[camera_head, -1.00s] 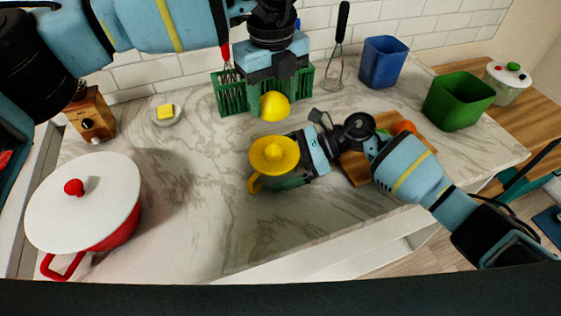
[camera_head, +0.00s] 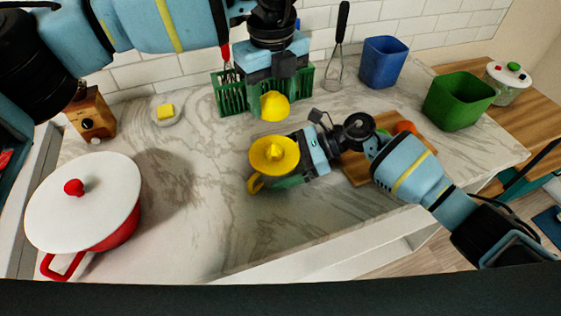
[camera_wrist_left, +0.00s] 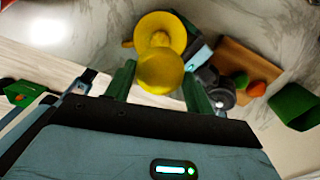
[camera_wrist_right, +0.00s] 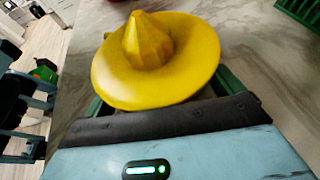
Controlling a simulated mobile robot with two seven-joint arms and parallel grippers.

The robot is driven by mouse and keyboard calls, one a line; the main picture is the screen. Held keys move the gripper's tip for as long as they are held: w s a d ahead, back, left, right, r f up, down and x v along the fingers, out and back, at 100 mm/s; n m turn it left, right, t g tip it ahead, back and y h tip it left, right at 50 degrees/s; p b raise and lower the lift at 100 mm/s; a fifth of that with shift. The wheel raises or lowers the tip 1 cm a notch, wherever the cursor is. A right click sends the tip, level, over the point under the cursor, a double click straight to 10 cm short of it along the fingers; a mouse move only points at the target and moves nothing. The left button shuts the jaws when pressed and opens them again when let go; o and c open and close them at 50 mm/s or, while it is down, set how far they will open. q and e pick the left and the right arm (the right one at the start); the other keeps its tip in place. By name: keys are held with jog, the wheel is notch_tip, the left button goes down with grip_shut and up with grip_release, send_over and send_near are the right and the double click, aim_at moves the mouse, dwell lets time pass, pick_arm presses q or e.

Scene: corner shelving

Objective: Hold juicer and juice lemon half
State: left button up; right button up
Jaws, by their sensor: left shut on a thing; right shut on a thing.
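The yellow juicer (camera_head: 274,154) stands on the marble counter with its ribbed cone pointing up. It also shows in the right wrist view (camera_wrist_right: 158,62). My right gripper (camera_head: 292,180) is shut on the juicer from the right side. My left gripper (camera_head: 275,92) points down and is shut on the yellow lemon half (camera_head: 275,106), above and behind the juicer and apart from it. The lemon half also shows between the fingers in the left wrist view (camera_wrist_left: 161,71), where it overlaps part of the juicer (camera_wrist_left: 166,28). Its cut face is hidden in that view.
A green rack (camera_head: 231,97) stands behind my left gripper. A cutting board (camera_head: 357,170) with an orange-red item lies behind my right arm. A red pot with a white lid (camera_head: 84,200) stands at the left. Blue (camera_head: 382,62) and green (camera_head: 457,101) bins stand at the right.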

aim_at(274, 144)
pick_arm(q)
jog(key=shift+f, duration=1.65)
jog(key=shift+f, duration=0.2)
jog(key=shift+f, duration=2.95)
jog(key=o, duration=0.4)
jog(key=c, duration=0.4)
